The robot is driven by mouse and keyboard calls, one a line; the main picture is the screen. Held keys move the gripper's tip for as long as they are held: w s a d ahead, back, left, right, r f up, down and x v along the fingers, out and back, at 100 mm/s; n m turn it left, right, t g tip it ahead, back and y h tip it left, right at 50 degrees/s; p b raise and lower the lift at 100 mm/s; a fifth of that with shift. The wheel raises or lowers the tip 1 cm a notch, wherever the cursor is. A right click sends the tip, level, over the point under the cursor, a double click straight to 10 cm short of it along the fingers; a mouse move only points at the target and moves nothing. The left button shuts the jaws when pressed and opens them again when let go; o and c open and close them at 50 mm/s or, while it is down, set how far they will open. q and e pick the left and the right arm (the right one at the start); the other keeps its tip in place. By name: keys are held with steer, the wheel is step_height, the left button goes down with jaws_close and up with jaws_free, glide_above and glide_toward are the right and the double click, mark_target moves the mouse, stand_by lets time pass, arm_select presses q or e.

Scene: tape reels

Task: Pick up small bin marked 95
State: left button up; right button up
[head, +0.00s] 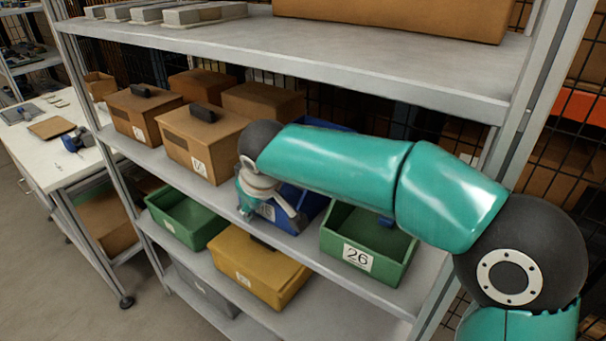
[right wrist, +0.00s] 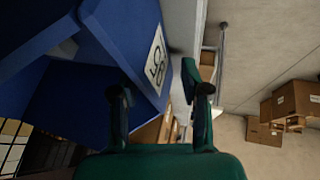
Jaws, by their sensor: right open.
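The small blue bin (head: 312,201) stands on the middle shelf, partly hidden behind my right arm and gripper. Its white label is mostly covered in the head view. In the right wrist view the blue bin (right wrist: 55,98) fills the left side, and its label, turned sideways, looks like 95. My right gripper (head: 270,212) is at the bin's front wall. In the wrist view the gripper (right wrist: 155,80) is open, with the labelled wall between its fingers; I cannot tell whether they touch it. My left gripper is not in view.
A green bin marked 26 (head: 345,258) stands right of the blue bin. Brown boxes (head: 189,150) stand to its left. A yellow bin (head: 248,283) and another green bin (head: 181,232) are on the shelf below. The upper shelf (head: 330,66) is above my arm.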

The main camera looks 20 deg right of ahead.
jaws_close()
steer(key=shift+r, duration=0.2)
stand_by(0.6)
